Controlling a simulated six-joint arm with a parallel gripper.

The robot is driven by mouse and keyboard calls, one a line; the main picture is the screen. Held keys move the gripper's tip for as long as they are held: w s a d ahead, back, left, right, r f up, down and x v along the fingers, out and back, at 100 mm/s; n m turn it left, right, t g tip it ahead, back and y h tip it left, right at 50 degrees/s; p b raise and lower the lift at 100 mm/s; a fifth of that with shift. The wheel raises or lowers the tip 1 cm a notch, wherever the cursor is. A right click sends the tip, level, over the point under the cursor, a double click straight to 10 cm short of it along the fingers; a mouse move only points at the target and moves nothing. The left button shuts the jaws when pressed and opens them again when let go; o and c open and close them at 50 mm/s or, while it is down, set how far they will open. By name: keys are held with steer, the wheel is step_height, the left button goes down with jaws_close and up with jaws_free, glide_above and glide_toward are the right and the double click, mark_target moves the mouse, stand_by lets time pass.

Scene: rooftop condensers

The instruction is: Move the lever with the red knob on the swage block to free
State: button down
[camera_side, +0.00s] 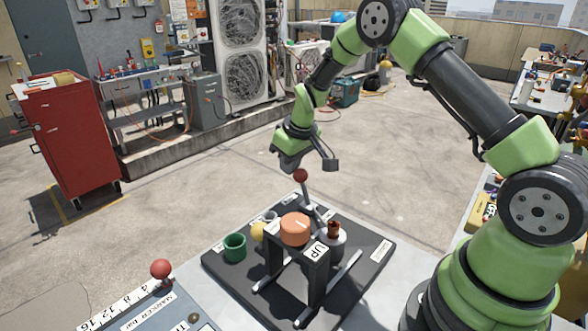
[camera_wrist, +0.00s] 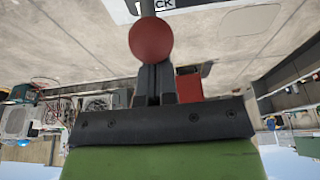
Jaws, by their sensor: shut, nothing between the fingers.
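The red knob (camera_side: 300,175) tops a thin grey lever (camera_side: 309,195) that tilts up and left from the fixture on the dark base board. My gripper (camera_side: 289,168) is shut and empty, just left of and slightly above the knob in the side view. In the wrist view the knob (camera_wrist: 151,40) stands right in front of my closed fingertips (camera_wrist: 153,72). I cannot tell whether they touch. A white label (camera_wrist: 180,6) ending in "CK" lies behind the lever; the lever hides part of it.
The base board (camera_side: 222,273) carries an orange cap (camera_side: 295,229), a green cup (camera_side: 235,247) and a black stand marked "UP" (camera_side: 318,251). A second red knob (camera_side: 160,268) stands on a marker bar at front left. A red cabinet (camera_side: 70,135) is far left.

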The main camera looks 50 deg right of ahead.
steer(key=shift+w, duration=0.6)
step_height(320, 180, up, 7)
stand_by(0.7)
